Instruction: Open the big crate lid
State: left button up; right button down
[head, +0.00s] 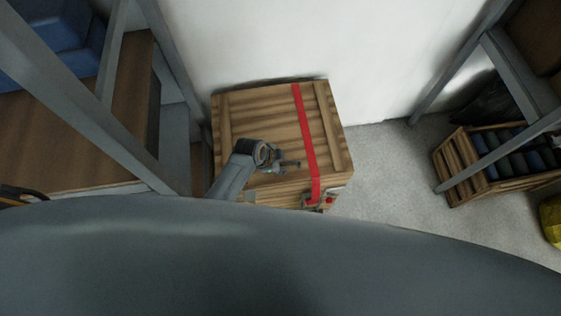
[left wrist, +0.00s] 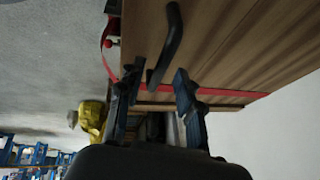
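The big wooden crate's lid (head: 262,105) lies flat and shut against the white wall in the head view. A red strap (head: 304,130) runs across it, with metal and red hardware (head: 325,199) at its front edge. My left gripper (head: 293,163) is over the front part of the lid, left of the strap. In the left wrist view, its two fingers (left wrist: 157,86) are spread apart. A dark bent handle (left wrist: 170,40) on the wood shows ahead of and between them; I cannot tell whether they touch it. My right gripper is in neither view.
A metal rack with a brown shelf (head: 95,135) and a blue bin (head: 58,45) stands close on the left. On the right, a slatted crate (head: 462,170) holds several dark items, near a yellow object (head: 552,220). Grey floor (head: 385,170) is clear between.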

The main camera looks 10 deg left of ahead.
pick_arm(q)
grip_shut()
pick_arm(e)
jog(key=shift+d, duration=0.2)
